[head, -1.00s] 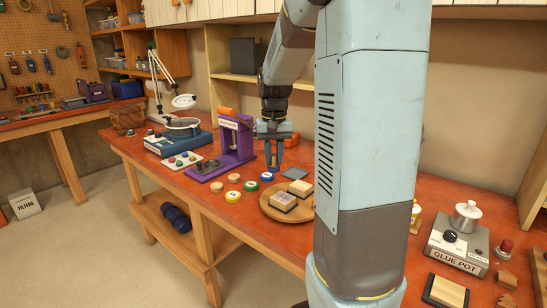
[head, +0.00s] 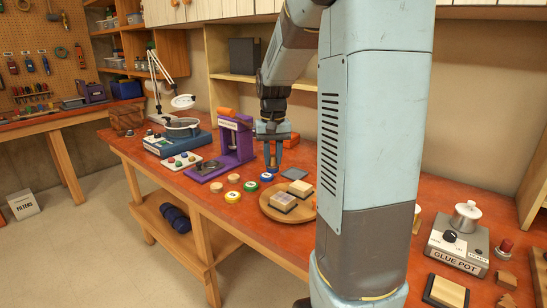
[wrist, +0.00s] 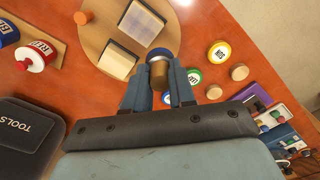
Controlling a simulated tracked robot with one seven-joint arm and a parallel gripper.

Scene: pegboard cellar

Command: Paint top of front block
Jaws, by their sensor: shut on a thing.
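My gripper (head: 272,155) hangs over the bench behind the round wooden board (head: 268,208). In the wrist view my gripper (wrist: 159,88) is shut on an upright brown cylindrical tool (wrist: 158,72) with a dark blue end; its lower tip is hard to make out.
Blue (head: 267,177), green (wrist: 194,75) and yellow (head: 233,196) round pots stand left of the board, with wooden discs (head: 234,178) near them. A purple press (head: 232,145) stands farther left.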

